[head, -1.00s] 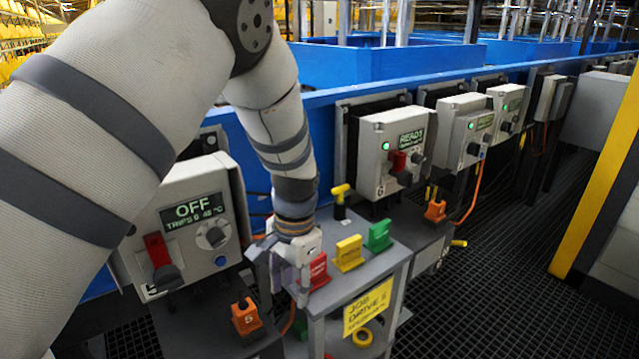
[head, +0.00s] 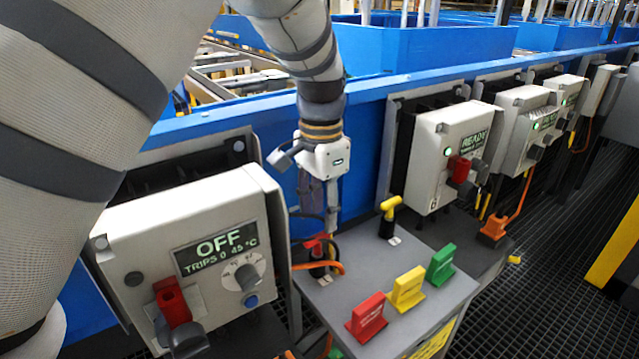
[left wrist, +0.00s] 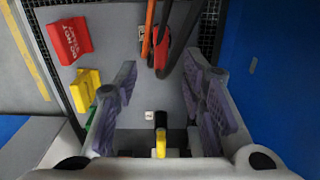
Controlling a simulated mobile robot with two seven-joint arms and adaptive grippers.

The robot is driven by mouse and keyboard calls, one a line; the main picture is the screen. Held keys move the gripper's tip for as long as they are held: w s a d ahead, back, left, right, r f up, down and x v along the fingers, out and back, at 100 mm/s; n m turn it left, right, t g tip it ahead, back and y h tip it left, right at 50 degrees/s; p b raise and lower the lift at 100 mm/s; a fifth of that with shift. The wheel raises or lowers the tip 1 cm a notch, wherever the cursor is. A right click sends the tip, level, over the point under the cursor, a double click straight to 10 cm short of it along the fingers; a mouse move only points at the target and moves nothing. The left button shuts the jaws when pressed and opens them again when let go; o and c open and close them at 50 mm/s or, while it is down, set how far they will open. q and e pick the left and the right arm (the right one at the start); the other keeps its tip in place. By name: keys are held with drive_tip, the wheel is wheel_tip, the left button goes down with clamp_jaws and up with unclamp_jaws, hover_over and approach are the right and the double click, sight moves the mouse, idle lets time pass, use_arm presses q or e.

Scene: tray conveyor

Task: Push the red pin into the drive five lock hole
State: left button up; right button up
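A red T-shaped piece (head: 317,243), apparently the red pin, stands at the back left of the grey cart top (head: 350,290), beside a black loop and an orange cord. Red also shows in the left wrist view (left wrist: 160,62), partly behind a dark strap. My left gripper (head: 328,230) points down just above it; its fingers are apart and empty in the left wrist view (left wrist: 165,105). The grey drive box (head: 190,235) reading OFF, with a red handle (head: 172,302), is at left. I cannot make out its lock hole. My right gripper is out of view.
A yellow T-handled pin (head: 390,207) stands right of the gripper. Red (head: 367,318), yellow (head: 407,290) and green (head: 441,265) tags stand along the cart's front right. A blue conveyor wall (head: 365,125) is behind. Another drive box (head: 455,150) reads READY.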

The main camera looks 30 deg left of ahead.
sight(321, 234)
use_arm(q)
wheel_tip(321, 234, down, 7)
drive_tip(key=shift+r, duration=0.2)
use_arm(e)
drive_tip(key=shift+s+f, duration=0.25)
use_arm(q)
drive_tip(key=shift+c, duration=0.6)
clamp_jaws()
drive_tip(key=shift+r+p, duration=0.3)
drive_tip(key=shift+r, duration=1.25)
drive_tip(key=shift+r+p, duration=0.35)
drive_tip(key=shift+r, duration=1)
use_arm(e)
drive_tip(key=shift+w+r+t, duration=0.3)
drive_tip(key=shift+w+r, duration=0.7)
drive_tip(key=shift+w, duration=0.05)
use_arm(q)
drive_tip(key=shift+r+p, duration=0.45)
drive_tip(key=shift+r, duration=1.65)
drive_tip(key=shift+f, duration=0.1)
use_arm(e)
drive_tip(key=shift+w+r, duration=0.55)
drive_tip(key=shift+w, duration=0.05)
